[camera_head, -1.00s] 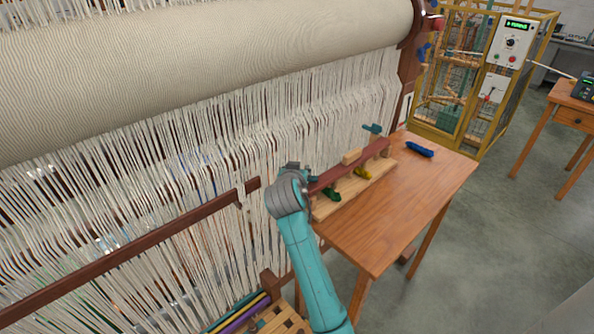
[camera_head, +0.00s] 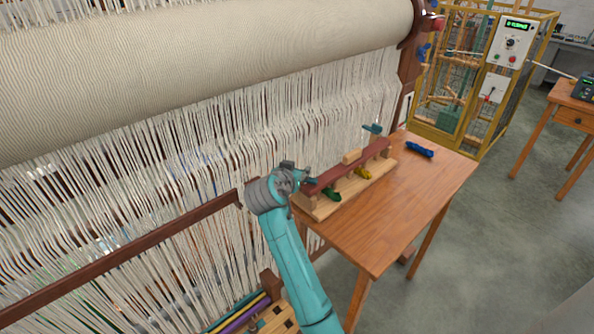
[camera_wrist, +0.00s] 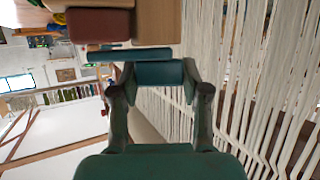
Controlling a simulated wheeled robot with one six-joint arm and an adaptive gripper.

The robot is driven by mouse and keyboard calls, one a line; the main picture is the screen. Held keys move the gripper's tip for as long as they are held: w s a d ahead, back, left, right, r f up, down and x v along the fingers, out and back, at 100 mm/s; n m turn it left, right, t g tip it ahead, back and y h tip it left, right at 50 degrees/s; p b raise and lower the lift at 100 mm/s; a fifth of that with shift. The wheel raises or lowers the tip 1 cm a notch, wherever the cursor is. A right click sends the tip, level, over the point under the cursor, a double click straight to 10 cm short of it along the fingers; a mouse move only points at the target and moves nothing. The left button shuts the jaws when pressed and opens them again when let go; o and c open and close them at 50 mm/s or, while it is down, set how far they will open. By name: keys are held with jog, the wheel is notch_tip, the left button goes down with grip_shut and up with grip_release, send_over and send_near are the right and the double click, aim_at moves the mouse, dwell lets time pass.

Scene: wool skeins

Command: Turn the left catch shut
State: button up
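The left catch is a teal bar (camera_wrist: 110,55) with a thicker teal block at one end, at the near end of the wooden rack. In the wrist view the bar passes across the end of the red-brown rail (camera_wrist: 100,25), beside a wooden post (camera_wrist: 157,22). My gripper (camera_wrist: 159,75) has a finger against each side of the block and appears shut on it. In the head view my gripper (camera_head: 300,176) is at the rack's near end and partly hides the catch. The other teal catch (camera_head: 372,128) stands raised at the far end.
Green (camera_head: 331,194) and yellow (camera_head: 363,173) skeins lie under the rail. A blue skein (camera_head: 420,149) lies on the wooden table (camera_head: 405,215). The loom's white warp threads (camera_head: 225,150) run close beside my arm. The table's front is clear.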

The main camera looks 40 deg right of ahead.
jog(key=o, duration=0.3)
jog(key=v, duration=1.2)
jog(key=shift+f, duration=0.1)
